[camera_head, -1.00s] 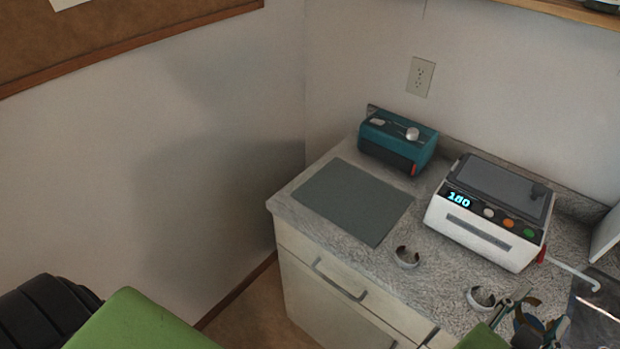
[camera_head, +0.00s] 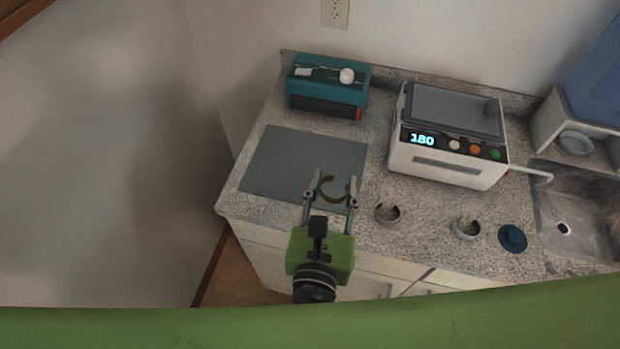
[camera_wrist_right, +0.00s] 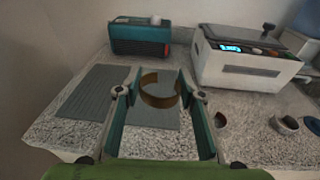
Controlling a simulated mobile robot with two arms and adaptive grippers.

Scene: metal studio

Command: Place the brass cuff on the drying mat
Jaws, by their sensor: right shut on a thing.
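The brass cuff (camera_head: 334,189) is a thin, open, brownish ring. My right gripper (camera_head: 335,181) is shut on it, with the cuff between its fingertips. The wrist view shows the cuff (camera_wrist_right: 160,98) between the fingers (camera_wrist_right: 160,84), its opening facing up. The drying mat (camera_head: 285,160) is a flat grey-blue rectangle at the left end of the counter. In the head view the cuff appears over the mat's front right part; the gap between them is hard to judge. The mat shows behind and below the fingers in the wrist view (camera_wrist_right: 92,95). My left gripper is out of view.
Two grey cuffs, one nearer (camera_head: 387,213) and one farther right (camera_head: 465,229), stand right of the mat beside a dark blue disc (camera_head: 512,238). A teal device (camera_head: 327,86) and a white machine reading 180 (camera_head: 448,160) stand behind. A sink (camera_head: 570,215) lies at right.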

